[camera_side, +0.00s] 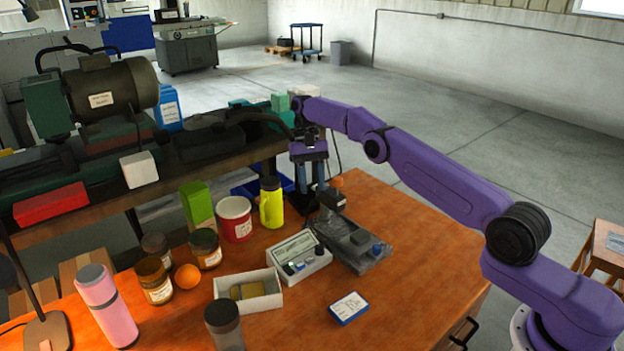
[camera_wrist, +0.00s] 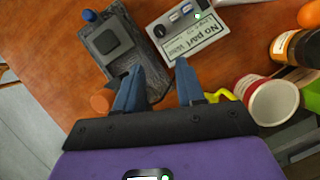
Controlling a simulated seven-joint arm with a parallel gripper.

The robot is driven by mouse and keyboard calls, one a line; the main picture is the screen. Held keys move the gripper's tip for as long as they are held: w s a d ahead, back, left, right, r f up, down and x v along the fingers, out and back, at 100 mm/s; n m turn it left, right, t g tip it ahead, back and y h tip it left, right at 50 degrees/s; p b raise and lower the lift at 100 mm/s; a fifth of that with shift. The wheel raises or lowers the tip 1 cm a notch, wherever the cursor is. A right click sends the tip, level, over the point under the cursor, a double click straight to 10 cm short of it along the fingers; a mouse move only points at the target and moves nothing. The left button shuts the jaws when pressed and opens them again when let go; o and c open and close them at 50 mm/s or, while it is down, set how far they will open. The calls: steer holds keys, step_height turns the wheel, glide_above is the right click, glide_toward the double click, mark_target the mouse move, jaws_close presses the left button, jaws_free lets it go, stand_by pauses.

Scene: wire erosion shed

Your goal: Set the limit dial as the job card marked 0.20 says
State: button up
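My gripper (camera_side: 311,188) is above the back of the orange-brown bench, pointing down. In the wrist view its two blue fingers (camera_wrist: 158,67) are apart with nothing between them. I cannot tell which knob is the limit dial. A blue-edged white card (camera_side: 348,307) lies in front, its print unreadable.
A white open box (camera_side: 262,302) holds a yellowish block. A red-white tin (camera_side: 235,220), yellow flask (camera_side: 271,203), brown jars (camera_side: 155,281), orange ball (camera_side: 187,276) and pink bottle (camera_side: 105,308) stand left. The bench right of the card is clear.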

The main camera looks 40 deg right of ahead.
steer(key=shift+r, duration=0.3)
steer(key=shift+r, duration=0.1)
steer(key=s+a+r+n+h, duration=0.1)
steer(key=s+a+r+n, duration=0.3)
steer(key=a+r, duration=0.4)
steer(key=s+a+r+n+t+h, duration=0.1)
steer(key=s+a+r+n, duration=0.15)
steer(key=s, duration=0.35)
steer(key=s+a+r+n+t, duration=0.1)
steer(key=s+a+n, duration=0.1)
steer(key=s+a, duration=0.35)
steer(key=s+d+f+n, duration=0.1)
steer(key=s+d+n, duration=0.2)
steer(key=s, duration=0.7)
steer(key=s+d+f+n+t, duration=0.1)
steer(key=s+d, duration=0.4)
steer(key=s, duration=0.5)
steer(key=s+d+f+n+t, duration=0.1)
steer(key=s+d+n, duration=0.3)
steer(key=s, duration=0.6)
steer(key=shift+s+f+n+y, duration=0.25)
steer(key=shift+f+n+y, duration=0.05)
steer(key=shift+n, duration=0.05)
